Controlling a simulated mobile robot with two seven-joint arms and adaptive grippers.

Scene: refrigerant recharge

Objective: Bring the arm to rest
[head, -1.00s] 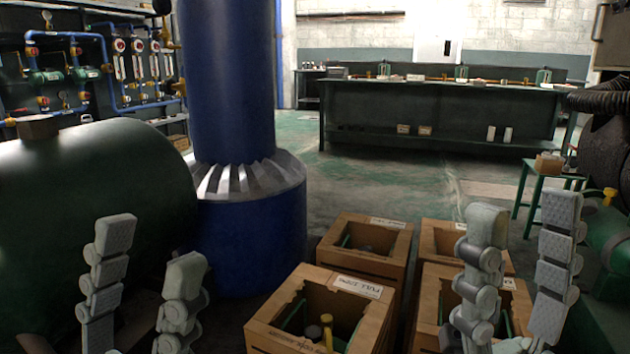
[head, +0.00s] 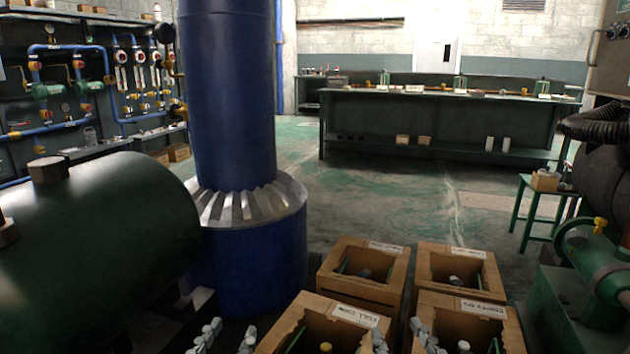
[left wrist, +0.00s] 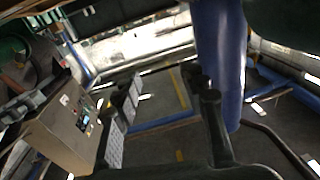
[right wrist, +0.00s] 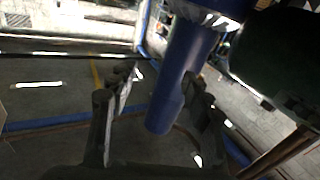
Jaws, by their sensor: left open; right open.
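My left gripper (head: 222,338) shows only its fingertips at the bottom edge of the head view, apart and empty, left of the crates. My right gripper (head: 402,338) also shows only its fingertips, at the bottom edge in front of the wooden crates. In the left wrist view the fingers of the left gripper (left wrist: 165,100) stand apart with nothing between them. In the right wrist view the fingers of the right gripper (right wrist: 160,95) are apart too, with a blue column (right wrist: 178,85) beyond them. The rest of both arms is out of the head view.
Several open wooden crates (head: 375,246) with labels hold cylinders at the bottom centre. A thick blue column (head: 228,100) and a dark green tank (head: 100,225) stand at the left. A green machine (head: 590,270) is at the right. The floor (head: 400,205) behind the crates is clear.

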